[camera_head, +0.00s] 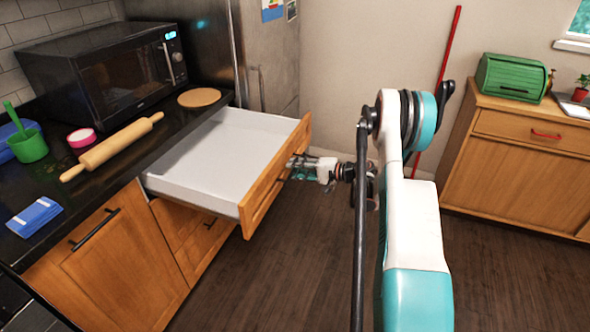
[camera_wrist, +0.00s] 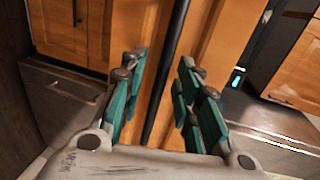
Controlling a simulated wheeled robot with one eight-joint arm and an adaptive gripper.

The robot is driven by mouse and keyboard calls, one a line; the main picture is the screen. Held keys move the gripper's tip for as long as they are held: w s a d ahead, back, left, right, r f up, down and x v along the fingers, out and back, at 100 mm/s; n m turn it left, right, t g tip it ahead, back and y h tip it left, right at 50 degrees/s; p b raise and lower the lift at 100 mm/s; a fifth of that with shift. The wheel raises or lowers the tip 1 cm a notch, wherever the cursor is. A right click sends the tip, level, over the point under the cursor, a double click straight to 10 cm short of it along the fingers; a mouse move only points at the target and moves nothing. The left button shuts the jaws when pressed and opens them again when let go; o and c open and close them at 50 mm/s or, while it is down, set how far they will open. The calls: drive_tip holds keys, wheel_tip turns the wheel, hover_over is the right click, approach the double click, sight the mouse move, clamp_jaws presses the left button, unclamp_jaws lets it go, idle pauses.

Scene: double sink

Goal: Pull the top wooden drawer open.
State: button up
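The top wooden drawer (camera_head: 272,178) is pulled well out from the counter, and its white, empty inside (camera_head: 215,155) shows. My gripper (camera_head: 300,164) is at the outer face of the drawer front in the head view. In the wrist view, the drawer's long black bar handle (camera_wrist: 166,75) runs between the two teal fingers of my gripper (camera_wrist: 163,62). The fingers are apart, with wood showing on both sides of the bar, so the gripper looks open around the handle. The handle is hidden in the head view.
A wooden cabinet (camera_head: 520,165) with a green bread box (camera_head: 511,77) stands at right. The dark floor (camera_head: 290,270) before the drawer is clear.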

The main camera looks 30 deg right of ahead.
drive_tip(key=v, duration=1.1)
drive_tip(key=shift+s+d, duration=0.15)
drive_tip(key=shift+r, duration=0.1)
